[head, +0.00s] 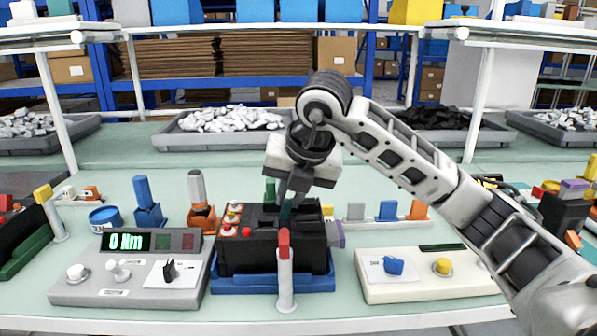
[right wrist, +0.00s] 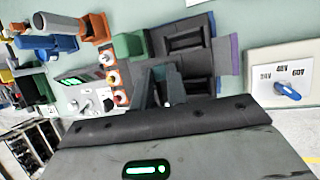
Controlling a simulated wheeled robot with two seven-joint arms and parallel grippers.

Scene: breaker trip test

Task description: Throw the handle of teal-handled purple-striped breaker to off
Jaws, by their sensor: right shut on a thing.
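The black breaker (head: 250,258) sits in a blue tray (head: 245,285) at the middle of the table. A purple strip (head: 336,234) shows on its right side, and it also shows in the right wrist view (right wrist: 235,55). Its teal handle (head: 286,211) stands at the top, mostly covered by my right gripper (head: 290,200). My right gripper comes down from above and is shut on the teal handle, which shows between the fingers in the right wrist view (right wrist: 160,75). The handle's exact tilt is hard to tell. My left gripper is not in view.
A red-topped post (head: 285,275) stands in front of the breaker. A grey console reading 0 Nm (head: 130,270) is at left, a white panel with a blue knob (head: 425,275) at right. Blue (head: 147,205) and orange (head: 200,210) tools stand behind left. Parts trays (head: 220,125) line the back.

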